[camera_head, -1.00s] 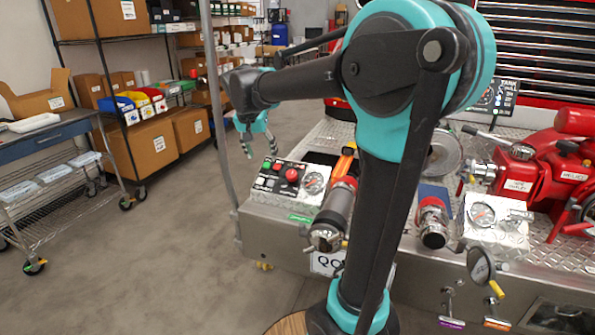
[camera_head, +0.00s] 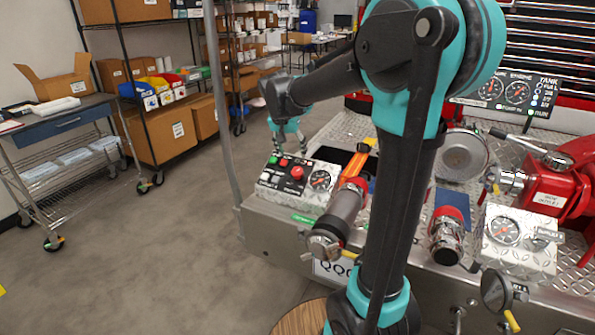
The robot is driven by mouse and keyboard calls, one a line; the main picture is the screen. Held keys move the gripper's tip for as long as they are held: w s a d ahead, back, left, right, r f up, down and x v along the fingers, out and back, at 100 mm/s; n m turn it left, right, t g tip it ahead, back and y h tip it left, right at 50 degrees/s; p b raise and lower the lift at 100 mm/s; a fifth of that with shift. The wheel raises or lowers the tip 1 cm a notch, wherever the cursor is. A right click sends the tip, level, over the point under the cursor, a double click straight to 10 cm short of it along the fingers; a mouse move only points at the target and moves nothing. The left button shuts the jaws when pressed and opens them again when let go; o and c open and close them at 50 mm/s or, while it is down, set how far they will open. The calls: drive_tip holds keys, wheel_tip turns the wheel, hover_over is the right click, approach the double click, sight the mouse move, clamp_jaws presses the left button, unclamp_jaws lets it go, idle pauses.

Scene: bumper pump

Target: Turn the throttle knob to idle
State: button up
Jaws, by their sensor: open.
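A control panel (camera_head: 267,195) with a diamond-plate metal casing sits at the left front corner of the pump deck. On it are a large round red knob (camera_head: 297,173), several small buttons and a gauge (camera_head: 320,181). The red knob looks like the throttle knob, but its label and pointer are too small to read. My gripper (camera_head: 290,150), teal with dark fingers, is open and empty. It points down just above and behind the panel's back edge, apart from the red knob in the picture.
A metal pipe fitting (camera_head: 342,212) with red collar stands right of the panel. A vertical grey pole (camera_head: 222,130) rises left of it. A red pump (camera_head: 560,200) and another gauge box (camera_head: 518,240) are at the right. Shelves and a cart (camera_head: 65,150) stand left; floor between is clear.

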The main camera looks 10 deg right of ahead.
sight(297, 170)
drive_tip(key=x, duration=1.1)
drive_tip(key=shift+f, duration=0.15)
drive_tip(key=c, duration=1.1)
